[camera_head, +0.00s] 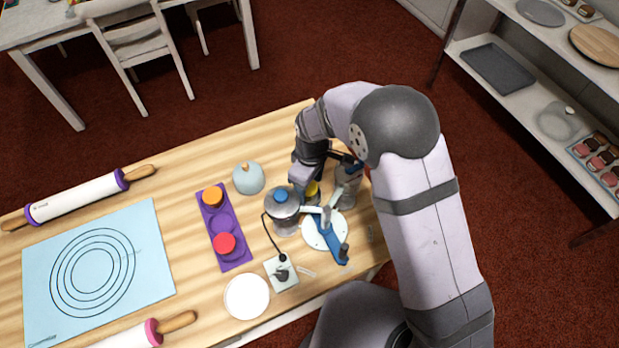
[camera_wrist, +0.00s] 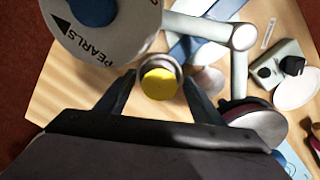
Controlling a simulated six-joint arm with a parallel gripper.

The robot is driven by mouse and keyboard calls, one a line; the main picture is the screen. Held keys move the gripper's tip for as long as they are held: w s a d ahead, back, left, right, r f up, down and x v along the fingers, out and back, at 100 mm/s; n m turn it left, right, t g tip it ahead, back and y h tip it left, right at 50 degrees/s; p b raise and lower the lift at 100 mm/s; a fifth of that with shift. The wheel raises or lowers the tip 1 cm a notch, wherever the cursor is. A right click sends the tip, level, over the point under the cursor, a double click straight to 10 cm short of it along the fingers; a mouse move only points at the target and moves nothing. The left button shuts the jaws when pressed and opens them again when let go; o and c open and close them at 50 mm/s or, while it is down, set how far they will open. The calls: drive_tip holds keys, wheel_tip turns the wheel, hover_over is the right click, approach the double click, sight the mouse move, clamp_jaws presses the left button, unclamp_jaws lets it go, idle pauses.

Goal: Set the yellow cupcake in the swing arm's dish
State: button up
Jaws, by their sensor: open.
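The yellow cupcake (camera_wrist: 160,84) sits in a pale cup between my gripper's fingers in the wrist view. In the head view only part of the cupcake (camera_head: 312,189) shows beneath my gripper. My gripper (camera_wrist: 160,88) is open, with one finger on each side of the cupcake and small gaps between. The white swing arm (camera_wrist: 241,65) is beyond and right of the cupcake in the wrist view. It stands by the blue bar (camera_head: 333,242) over a white turntable (camera_head: 312,234).
A canister marked PEARLS (camera_wrist: 125,42) is close to the left finger. In the head view, a blue-knobbed canister (camera_head: 283,222) stands left of my gripper. A purple tray (camera_head: 237,261), pale-blue dome (camera_head: 248,180), white plate (camera_head: 247,297) and small control box (camera_head: 283,281) are farther left.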

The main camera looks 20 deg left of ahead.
sight(311, 190)
wheel_tip(311, 190, up, 12)
drive_tip(key=b, duration=0.3)
drive_tip(key=shift+d+r, duration=0.15)
drive_tip(key=shift+d, duration=0.05)
drive_tip(key=shift+s, duration=0.1)
idle(0.4)
